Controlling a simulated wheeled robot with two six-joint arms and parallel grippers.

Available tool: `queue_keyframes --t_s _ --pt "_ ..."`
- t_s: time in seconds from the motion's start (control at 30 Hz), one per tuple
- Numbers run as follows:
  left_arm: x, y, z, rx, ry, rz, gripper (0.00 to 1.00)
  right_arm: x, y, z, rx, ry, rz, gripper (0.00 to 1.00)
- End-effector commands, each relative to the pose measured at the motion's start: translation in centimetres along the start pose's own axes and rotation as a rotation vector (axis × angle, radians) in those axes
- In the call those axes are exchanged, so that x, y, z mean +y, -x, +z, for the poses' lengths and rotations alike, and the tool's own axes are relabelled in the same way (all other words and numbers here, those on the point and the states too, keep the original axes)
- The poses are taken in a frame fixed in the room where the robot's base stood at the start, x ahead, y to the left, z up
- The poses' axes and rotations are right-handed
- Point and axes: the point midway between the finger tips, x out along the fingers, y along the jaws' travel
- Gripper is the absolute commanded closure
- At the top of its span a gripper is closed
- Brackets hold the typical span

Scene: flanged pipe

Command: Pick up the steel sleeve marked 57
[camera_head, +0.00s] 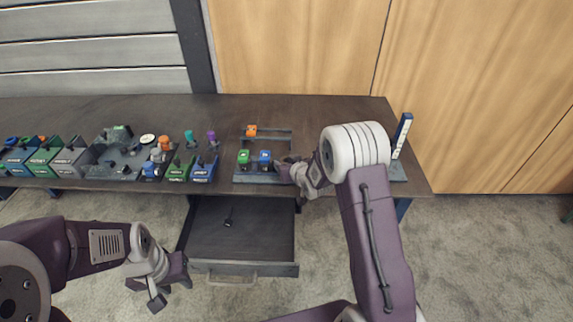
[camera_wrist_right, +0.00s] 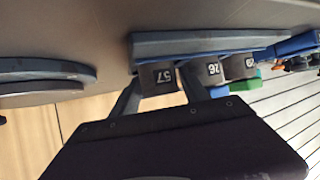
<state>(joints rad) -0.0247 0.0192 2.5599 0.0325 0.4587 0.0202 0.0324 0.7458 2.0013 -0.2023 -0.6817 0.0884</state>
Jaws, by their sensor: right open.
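The grey steel sleeve marked 57 (camera_wrist_right: 158,77) shows in the right wrist view, hanging at or standing against a blue-grey bar (camera_wrist_right: 210,42). My right gripper (camera_wrist_right: 160,88) is open, with one finger on each side of this sleeve. I cannot tell whether the fingers touch it. In the head view my right gripper (camera_head: 291,172) is at the right end of the low rack (camera_head: 262,179) and hides the sleeve. My left gripper (camera_head: 168,286) is open and empty, in front of the table beside the open drawer.
A sleeve marked 26 (camera_wrist_right: 211,70) stands close beside the right finger, with another (camera_wrist_right: 240,66) beyond it. Several bins fill the table's left. The open drawer (camera_head: 240,232) juts out below.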

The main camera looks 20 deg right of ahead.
Motion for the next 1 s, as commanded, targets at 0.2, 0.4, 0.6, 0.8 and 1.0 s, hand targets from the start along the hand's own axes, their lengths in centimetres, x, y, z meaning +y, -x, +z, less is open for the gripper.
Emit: queue_keyframes --t_s 0.2,0.4,0.6,0.8,1.0 --pt "0.0 0.0 0.0 0.0 0.0 0.0 0.64 0.0 0.0 0.0 0.0 0.0 0.0 0.66" --pt "0.0 0.0 0.0 0.0 0.0 0.0 0.64 0.0 0.0 0.0 0.0 0.0 0.0 1.0" --pt "0.0 0.0 0.0 0.0 0.0 0.0 0.64 0.0 0.1 -0.1 0.003 0.001 0.0 1.0" --pt "0.0 0.1 0.0 0.0 0.0 0.0 0.64 0.0 0.5 -1.0 0.006 0.0 0.0 1.0" --pt "0.0 0.5 -0.1 0.0 0.0 0.0 0.64 0.0 2.2 -4.2 0.009 0.002 0.0 1.0"
